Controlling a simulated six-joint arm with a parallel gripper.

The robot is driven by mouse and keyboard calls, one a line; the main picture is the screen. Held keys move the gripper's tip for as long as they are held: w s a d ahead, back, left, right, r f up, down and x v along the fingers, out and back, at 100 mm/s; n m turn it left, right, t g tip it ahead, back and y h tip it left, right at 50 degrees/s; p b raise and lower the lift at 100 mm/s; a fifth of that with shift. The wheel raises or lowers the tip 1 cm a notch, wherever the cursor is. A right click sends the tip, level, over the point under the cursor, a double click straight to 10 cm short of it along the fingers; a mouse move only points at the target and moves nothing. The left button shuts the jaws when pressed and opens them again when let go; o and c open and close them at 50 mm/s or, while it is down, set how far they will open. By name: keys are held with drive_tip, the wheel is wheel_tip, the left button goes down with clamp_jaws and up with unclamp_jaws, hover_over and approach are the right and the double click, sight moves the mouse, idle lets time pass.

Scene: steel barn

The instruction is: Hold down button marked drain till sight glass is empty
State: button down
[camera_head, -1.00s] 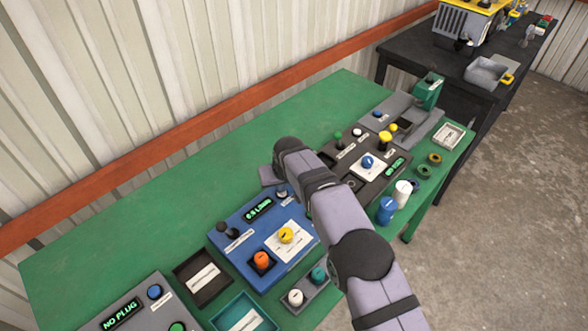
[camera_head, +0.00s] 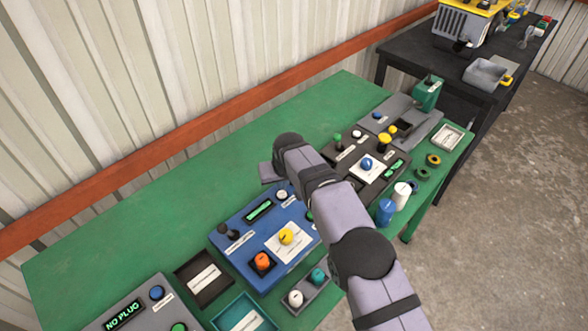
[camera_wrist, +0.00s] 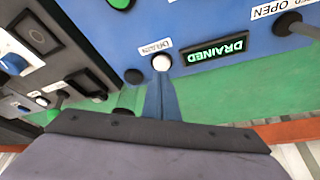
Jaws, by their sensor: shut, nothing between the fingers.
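The blue panel (camera_head: 233,243) stands on the green bench, with my arm over its right side. In the wrist view, a white round button (camera_wrist: 161,62) labelled DRAIN is on the blue panel. A lit display (camera_wrist: 216,53) beside it reads DRAINED in green; the display also shows in the head view (camera_head: 259,210), too small to read. My gripper (camera_wrist: 161,76) is shut with nothing in it, its fingertips right at the white button. I cannot tell whether they touch or press it. The fingertips are hidden in the head view. I cannot make out a separate sight glass.
A black lever (camera_wrist: 290,25) near an OPEN label is on the same panel. A yellow knob (camera_head: 286,236) and an orange knob (camera_head: 262,260) are nearer the front. A dark panel (camera_head: 345,158) stands to the right. The bench's back left is clear.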

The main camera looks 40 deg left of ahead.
wheel_tip(320, 180, up, 5)
drive_tip(key=p, duration=0.2)
drive_tip(key=shift+p, duration=0.35)
idle(0.4)
drive_tip(key=w+d+r+m+h, duration=0.1)
drive_tip(key=w+d+r+m, duration=0.1)
drive_tip(key=w+d, duration=0.5)
drive_tip(key=w+d+r+m+h, duration=0.15)
drive_tip(key=w+d, duration=0.25)
drive_tip(key=d, duration=0.6)
drive_tip(key=w+d+r+m, duration=0.2)
drive_tip(key=d+r, duration=0.1)
drive_tip(key=d, duration=1.3)
drive_tip(key=s+d+m+g+h, duration=0.15)
drive_tip(key=s+d, duration=0.25)
drive_tip(key=d, duration=0.6)
drive_tip(key=s+d+m, duration=0.2)
drive_tip(key=s+d, duration=0.2)
drive_tip(key=d, duration=0.5)
drive_tip(key=s+d+f+m, duration=0.2)
drive_tip(key=s+d+m, duration=0.1)
drive_tip(key=s+d, duration=0.6)
drive_tip(key=s+g, duration=0.1)
drive_tip(key=s, duration=0.3)
drive_tip(key=shift+s+d, duration=0.15)
drive_tip(key=shift+d, duration=0.2)
